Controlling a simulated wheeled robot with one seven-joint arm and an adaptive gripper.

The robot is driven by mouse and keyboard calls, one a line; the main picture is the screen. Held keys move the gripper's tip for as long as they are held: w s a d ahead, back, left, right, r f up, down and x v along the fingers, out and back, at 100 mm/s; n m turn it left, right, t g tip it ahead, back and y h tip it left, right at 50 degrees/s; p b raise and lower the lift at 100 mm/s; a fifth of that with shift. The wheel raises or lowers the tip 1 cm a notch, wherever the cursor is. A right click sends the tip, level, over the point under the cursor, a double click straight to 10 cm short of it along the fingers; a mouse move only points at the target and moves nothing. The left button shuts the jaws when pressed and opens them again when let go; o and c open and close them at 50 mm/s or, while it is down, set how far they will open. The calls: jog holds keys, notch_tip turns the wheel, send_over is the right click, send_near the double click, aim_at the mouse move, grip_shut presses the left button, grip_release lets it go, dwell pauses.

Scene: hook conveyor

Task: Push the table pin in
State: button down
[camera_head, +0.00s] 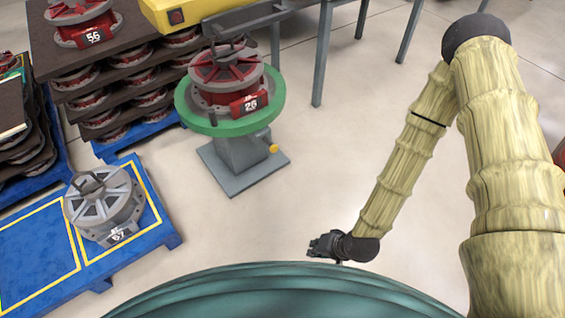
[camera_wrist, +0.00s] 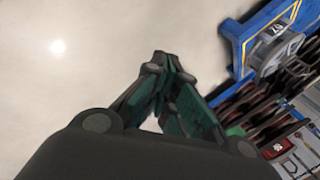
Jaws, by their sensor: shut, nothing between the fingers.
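The table pin is a small yellow knob (camera_head: 273,149) low on the right side of the grey pedestal (camera_head: 243,160) in the head view. The pedestal carries a round green table (camera_head: 203,126). A red and grey hub marked 26 (camera_head: 226,80) sits on the table. My gripper (camera_head: 314,246) is in the lower middle of the head view, below and to the right of the pin and apart from it. In the wrist view its fingers (camera_wrist: 162,66) come together at the tips with nothing between them. I cannot make out the pin in the wrist view.
A blue pallet (camera_head: 40,248) with a grey hub marked 67 (camera_head: 103,205) lies at the left. Stacked trays of red hubs (camera_head: 130,78) stand behind it. A yellow machine part (camera_head: 195,10) and grey legs (camera_head: 322,55) are at the back. Floor between pedestal and gripper is clear.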

jog(key=w+a+f+m+t+y+b, duration=0.2)
jog(key=w+a+f+t+b, duration=0.1)
jog(key=w+b, duration=0.45)
jog(key=w+a+f+m+t+y+b, duration=0.2)
jog(key=w+a+f+b, duration=0.1)
jog(key=w+b, duration=0.4)
jog(key=w+d+r+m+t+y+b, duration=0.1)
jog(key=w+d+t+b, duration=0.1)
jog(key=w+b, duration=0.4)
jog(key=w+d+r+m+t+b, duration=0.1)
jog(key=w+t+b, duration=0.3)
jog(key=w, duration=0.5)
jog(key=shift+w+d+r+m+y+b, duration=0.15)
jog(key=shift+d+r+m+y+b, duration=0.2)
jog(key=shift+d+m+b, duration=0.4)
jog(key=shift+f, duration=0.1)
jog(key=b, duration=0.6)
send_near(274, 148)
jog(key=w+a+f, duration=0.2)
jog(key=w, duration=0.4)
jog(key=shift+w+a+b, duration=0.2)
jog(key=shift+w+b, duration=0.2)
jog(key=shift+w, duration=0.05)
